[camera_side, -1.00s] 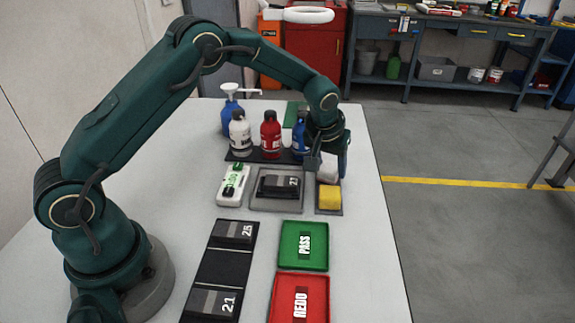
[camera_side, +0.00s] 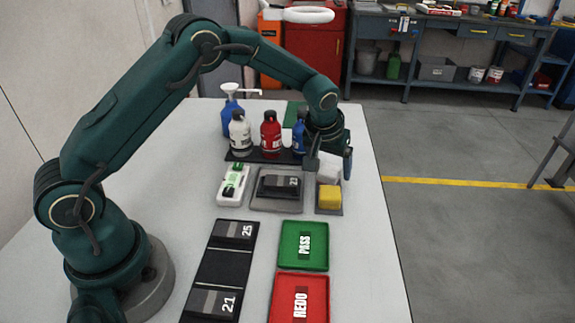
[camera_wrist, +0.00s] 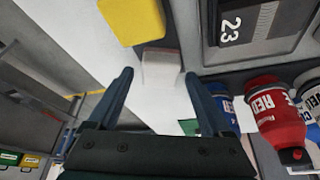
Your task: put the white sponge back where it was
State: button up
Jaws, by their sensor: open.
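The white sponge (camera_side: 328,166) is at the back end of the small grey tray (camera_side: 328,211), behind the yellow sponge (camera_side: 329,198). In the wrist view the white sponge (camera_wrist: 161,69) lies between my fingers, with a gap on each side. The yellow sponge (camera_wrist: 132,18) is beyond it there. My gripper (camera_side: 330,163) is open around the white sponge, its fingers apart from it; it also shows in the wrist view (camera_wrist: 158,75). The sponge's underside is hidden, so I cannot tell exactly how it rests.
White, red and blue bottles (camera_side: 270,135) stand on a dark strip left of my gripper. A grey fixture with a block marked 23 (camera_side: 278,187) is beside the sponge tray. The green PASS tray (camera_side: 303,245) and red REDO tray (camera_side: 300,298) lie nearer. Table right of the tray is clear.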

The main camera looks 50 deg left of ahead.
jog(key=v, duration=1.1)
jog(key=s+r+m, duration=0.2)
jog(key=s+r, duration=0.4)
jog(key=s, duration=0.5)
jog(key=s+f+m+t+h, duration=0.1)
jog(key=s+f+m, duration=0.1)
jog(key=s, duration=1)
jog(key=shift+d+m+h, duration=0.15)
jog(key=shift+m+h, duration=0.15)
jog(key=shift+h, duration=0.1)
